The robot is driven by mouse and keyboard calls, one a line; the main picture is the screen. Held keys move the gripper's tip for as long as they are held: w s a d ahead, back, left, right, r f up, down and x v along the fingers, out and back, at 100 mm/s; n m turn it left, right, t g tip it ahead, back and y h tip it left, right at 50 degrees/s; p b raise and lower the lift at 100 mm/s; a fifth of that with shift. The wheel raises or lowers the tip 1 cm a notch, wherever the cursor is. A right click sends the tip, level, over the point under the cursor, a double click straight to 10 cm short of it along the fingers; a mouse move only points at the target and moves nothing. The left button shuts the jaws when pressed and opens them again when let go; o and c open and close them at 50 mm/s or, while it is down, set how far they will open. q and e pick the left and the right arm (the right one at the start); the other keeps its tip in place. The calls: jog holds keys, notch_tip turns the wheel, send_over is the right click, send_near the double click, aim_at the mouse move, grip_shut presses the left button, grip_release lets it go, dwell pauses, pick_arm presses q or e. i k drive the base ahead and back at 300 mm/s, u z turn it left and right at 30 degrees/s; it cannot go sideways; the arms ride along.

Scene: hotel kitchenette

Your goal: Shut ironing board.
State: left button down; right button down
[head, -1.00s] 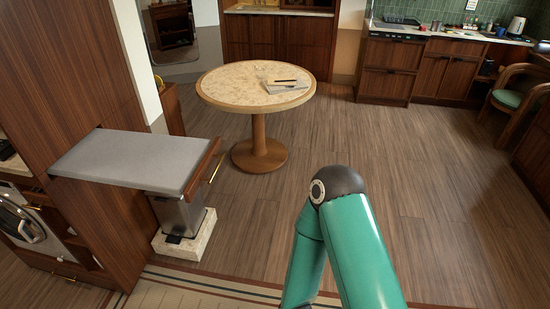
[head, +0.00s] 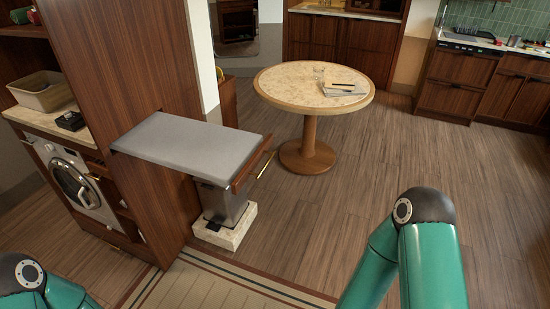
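The ironing board (head: 185,143) has a flat grey cover and sticks out level from a tall dark wooden cabinet. Its front end carries a wooden panel (head: 250,165) with a brass bar handle (head: 266,165). It is pulled out over a bin. Only green links of my two arms show, one at the lower left and one at the lower right. Neither gripper is in the picture, and nothing of mine touches the board.
A dark bin (head: 224,204) stands on a pale stone block (head: 229,236) under the board. A round table (head: 273,88) stands behind, to the right. A washing machine (head: 76,184) is at the left. The wooden floor (head: 330,220) in front is clear.

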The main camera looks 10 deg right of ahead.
aim_at(221, 155)
jog(key=i, duration=0.95)
jog(key=z, duration=0.05)
